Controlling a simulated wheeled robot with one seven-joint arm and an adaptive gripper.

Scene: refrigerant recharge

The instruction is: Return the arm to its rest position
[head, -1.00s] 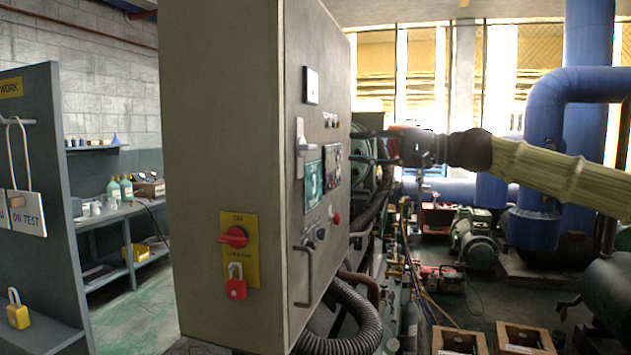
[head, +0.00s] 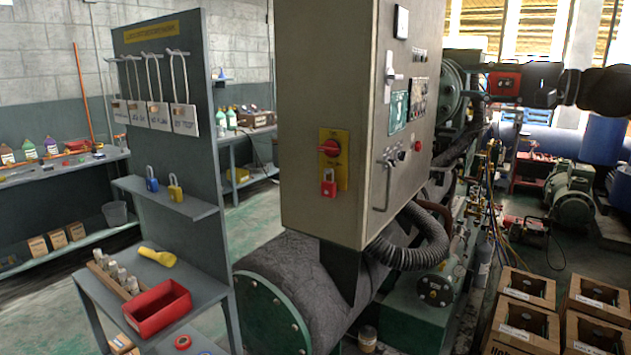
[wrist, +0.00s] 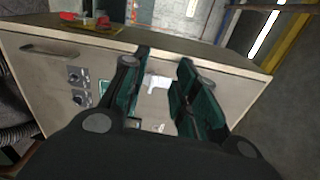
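My arm reaches in from the right edge of the head view, in front of the windows. It points left toward the side face of the grey control cabinet (head: 330,100). In the wrist view my gripper (wrist: 164,57) has its two dark fingers with teal pads apart, and nothing is held between them. Behind the gap is the cabinet face (wrist: 225,88) with a white handle (wrist: 157,82). In the head view the fingers are hard to make out against the machinery.
The cabinet carries a red switch with a red padlock (head: 329,185). A grey lockout board (head: 215,130) and a shelf with padlocks stand left. A red tray (head: 157,306) sits on a bench. Crates (head: 522,290) and a green motor (head: 571,195) occupy the right floor.

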